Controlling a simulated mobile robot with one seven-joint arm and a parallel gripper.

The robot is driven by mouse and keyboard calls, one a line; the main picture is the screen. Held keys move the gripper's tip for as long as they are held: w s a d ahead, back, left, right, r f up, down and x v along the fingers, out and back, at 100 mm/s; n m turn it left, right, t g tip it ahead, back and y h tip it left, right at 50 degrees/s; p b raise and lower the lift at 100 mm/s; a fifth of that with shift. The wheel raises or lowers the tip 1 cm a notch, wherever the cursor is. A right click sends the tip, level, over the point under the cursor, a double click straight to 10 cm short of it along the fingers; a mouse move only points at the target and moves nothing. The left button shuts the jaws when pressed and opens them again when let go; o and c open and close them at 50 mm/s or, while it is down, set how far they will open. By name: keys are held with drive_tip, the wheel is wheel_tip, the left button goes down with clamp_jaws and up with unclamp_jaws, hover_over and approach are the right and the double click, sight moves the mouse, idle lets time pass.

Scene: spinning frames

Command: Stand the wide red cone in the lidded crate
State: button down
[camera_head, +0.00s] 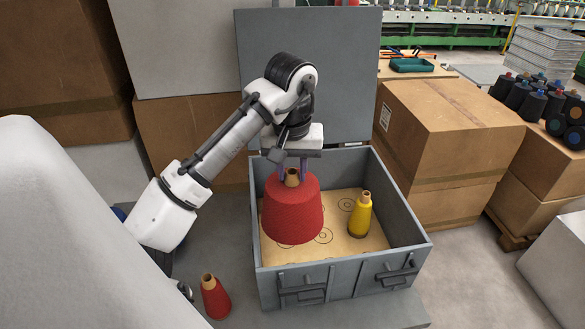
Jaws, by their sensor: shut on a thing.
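The wide red cone (292,212) hangs upright from my gripper (292,172), which is shut on its tan top tip. The cone is over the left part of the grey lidded crate (342,284); I cannot tell whether its base touches the crate floor (380,240). The crate's lid (345,70) stands open at the back. A yellow cone (360,215) stands inside the crate, to the right of the red one. The wide red cone hides part of the floor and its printed circles.
A slim red cone (214,298) stands outside the crate at the lower left. Cardboard boxes (450,125) stand behind and to the right. Dark cones (535,100) sit on boxes at the far right. Crate floor is bare around the yellow cone.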

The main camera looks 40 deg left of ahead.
drive_tip(key=shift+s+f+b, duration=0.1)
drive_tip(key=shift+f+b, duration=0.25)
drive_tip(key=shift+f, duration=0.6)
wheel_tip(320, 180, down, 14)
drive_tip(key=b, duration=1.3)
drive_tip(key=shift+f+b, duration=1.05)
drive_tip(key=shift+f, duration=1.5)
drive_tip(key=c, duration=1.2)
unclamp_jaws()
drive_tip(key=shift+o, duration=0.8)
drive_tip(key=r, duration=0.4)
drive_tip(key=s+r, duration=0.1)
drive_tip(key=r, duration=0.4)
drive_tip(key=d+r, duration=0.1)
drive_tip(key=r, duration=0.3)
drive_tip(key=shift+s+r, duration=0.15)
drive_tip(key=shift+r, duration=0.2)
